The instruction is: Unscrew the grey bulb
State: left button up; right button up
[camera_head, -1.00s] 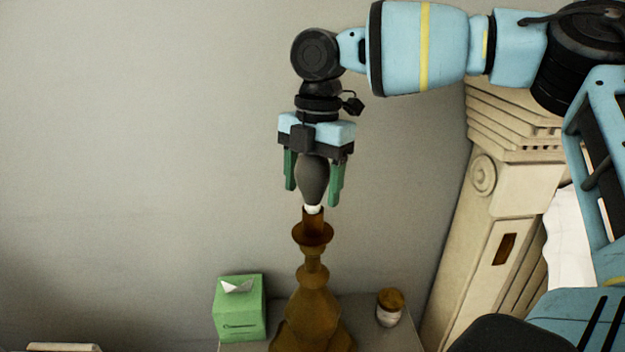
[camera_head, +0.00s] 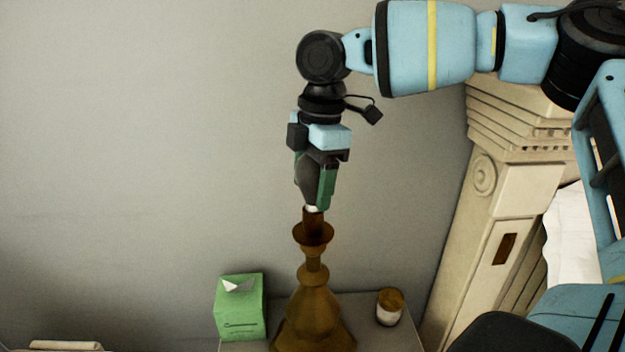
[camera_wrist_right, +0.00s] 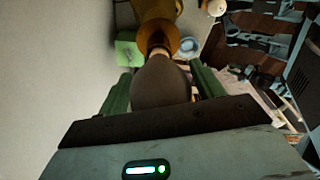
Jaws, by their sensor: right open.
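The grey bulb (camera_head: 305,178) stands upright at the top of the brown lamp base (camera_head: 313,300), its white collar at the lamp's socket (camera_head: 313,222). My right gripper (camera_head: 318,195) points down over the bulb from above, with its green fingers on either side of it. In the right wrist view the bulb (camera_wrist_right: 160,82) sits between the two fingers, with a visible gap on the right side; the gripper (camera_wrist_right: 160,90) is open around it. In the head view the near finger hides part of the bulb. My left gripper is not in view.
The lamp stands on a small table (camera_head: 375,338). A green tissue box (camera_head: 241,312) is left of it and a jar with a brown lid (camera_head: 390,306) is right. A carved beige pillar (camera_head: 485,210) stands further right. The wall side at left is free.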

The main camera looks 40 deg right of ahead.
jog(key=m, duration=0.4)
jog(key=shift+m+t, duration=0.3)
jog(key=shift+m, duration=0.7)
jog(key=shift+m+h, duration=0.3)
jog(key=shift+m, duration=1.4)
